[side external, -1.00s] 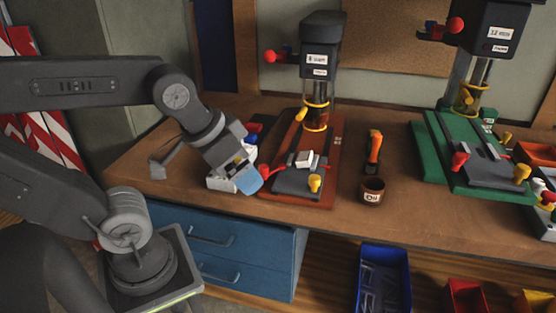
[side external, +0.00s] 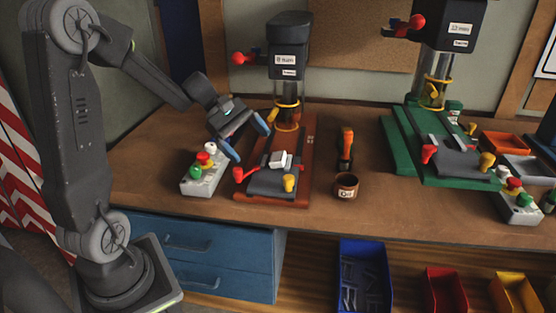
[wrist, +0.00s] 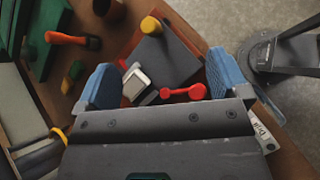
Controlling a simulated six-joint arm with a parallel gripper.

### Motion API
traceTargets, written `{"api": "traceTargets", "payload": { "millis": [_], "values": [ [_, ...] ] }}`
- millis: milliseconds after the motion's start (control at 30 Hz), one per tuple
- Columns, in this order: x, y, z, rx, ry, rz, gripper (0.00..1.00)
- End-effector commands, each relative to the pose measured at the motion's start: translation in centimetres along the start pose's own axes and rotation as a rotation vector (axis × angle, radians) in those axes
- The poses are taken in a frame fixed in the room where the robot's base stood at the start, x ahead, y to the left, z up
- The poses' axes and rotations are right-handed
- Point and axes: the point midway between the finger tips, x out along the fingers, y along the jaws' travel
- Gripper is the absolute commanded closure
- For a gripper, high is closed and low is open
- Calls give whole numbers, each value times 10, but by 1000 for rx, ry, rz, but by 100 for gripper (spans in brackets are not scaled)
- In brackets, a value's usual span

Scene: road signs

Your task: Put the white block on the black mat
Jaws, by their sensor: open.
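The white block (side external: 281,160) sits tilted in the picture on the dark grey plate (side external: 270,183) of the left drill press's red-brown base. The block also shows in the wrist view (wrist: 135,82), between the blue fingers and nearer the left one. My gripper (side external: 245,137) is open and empty, above and to the left of the block and apart from it in the side view. Its two blue fingers frame the block and a red knob in the wrist view (wrist: 165,80). No separate black mat can be made out; the dark plate under the block is the nearest match.
A button box (side external: 205,173) stands left of the red-brown base (side external: 305,160). A brown cup (side external: 345,187) and an orange-handled tool (side external: 347,145) are to the right, before a green press (side external: 400,150).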

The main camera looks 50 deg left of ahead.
Motion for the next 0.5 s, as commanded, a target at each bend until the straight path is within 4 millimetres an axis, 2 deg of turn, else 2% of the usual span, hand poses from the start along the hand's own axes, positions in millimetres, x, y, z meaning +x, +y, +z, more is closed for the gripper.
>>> {"api": "traceTargets", "payload": {
  "millis": [33,100,233,333,500],
  "values": [
    [-7,8,-27,-134,-53,62,6],
    [-17,16,-57,-283,-120,144,6],
    [-32,23,-100,-479,-214,265,6],
    [-40,24,-119,-559,-256,318,6],
    [-31,29,-125,-591,-276,339,6]
  ]
}}
